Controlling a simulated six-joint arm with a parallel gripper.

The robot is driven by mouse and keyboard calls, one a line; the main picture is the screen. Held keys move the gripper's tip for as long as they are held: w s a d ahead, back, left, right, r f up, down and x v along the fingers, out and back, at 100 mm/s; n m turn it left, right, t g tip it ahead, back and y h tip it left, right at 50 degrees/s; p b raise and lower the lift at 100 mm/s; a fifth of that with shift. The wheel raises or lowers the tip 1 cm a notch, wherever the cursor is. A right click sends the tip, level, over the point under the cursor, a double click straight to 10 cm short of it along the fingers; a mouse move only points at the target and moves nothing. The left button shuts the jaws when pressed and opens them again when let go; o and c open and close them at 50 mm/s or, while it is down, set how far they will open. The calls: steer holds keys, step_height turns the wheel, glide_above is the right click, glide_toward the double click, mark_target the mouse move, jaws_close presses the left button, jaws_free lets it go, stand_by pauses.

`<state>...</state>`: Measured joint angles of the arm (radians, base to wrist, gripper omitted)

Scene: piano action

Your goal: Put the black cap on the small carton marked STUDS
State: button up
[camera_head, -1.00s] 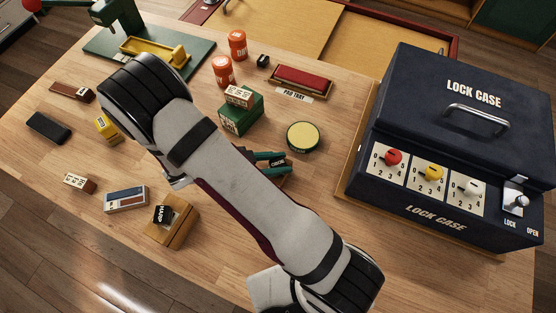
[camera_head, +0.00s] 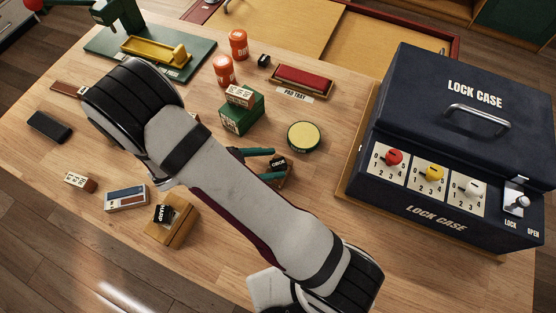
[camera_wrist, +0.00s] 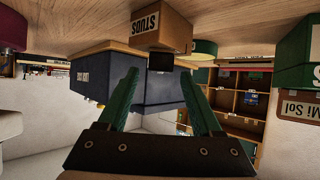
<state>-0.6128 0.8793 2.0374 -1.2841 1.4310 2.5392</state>
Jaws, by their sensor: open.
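The small brown carton marked STUDS (camera_wrist: 163,27) shows upside down in the wrist view, standing on the table. The black cap (camera_wrist: 160,61) sits at its top face, roughly centred; whether it is fully seated I cannot tell. In the head view the cap (camera_head: 278,163) shows pale lettering on top, and part of the carton (camera_head: 286,175) shows beneath it. My gripper (camera_wrist: 166,98) has its two green fingers apart with nothing between them. In the head view my gripper (camera_head: 267,161) is just left of the cap, partly hidden by my arm.
The lock case (camera_head: 455,125) stands to the right. A yellow-topped round tin (camera_head: 304,136) and a green box (camera_head: 241,116) are close behind the carton. A wooden box (camera_head: 174,222) with a black SHARP piece stands at the front left. The table right of the carton is clear.

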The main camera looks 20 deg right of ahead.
steer(key=v, duration=0.2)
steer(key=shift+a+r, duration=0.1)
steer(key=shift+a, duration=0.2)
steer(key=s+d+r+n+g+y, duration=0.4)
steer(key=s+r, duration=0.3)
steer(key=r, duration=0.5)
steer(key=s+a+r+n+t+y, duration=0.3)
steer(key=s+a+n+y, duration=0.2)
steer(key=s+n+y, duration=0.3)
steer(key=shift+t+y, duration=0.4)
steer(key=shift+y, duration=0.6)
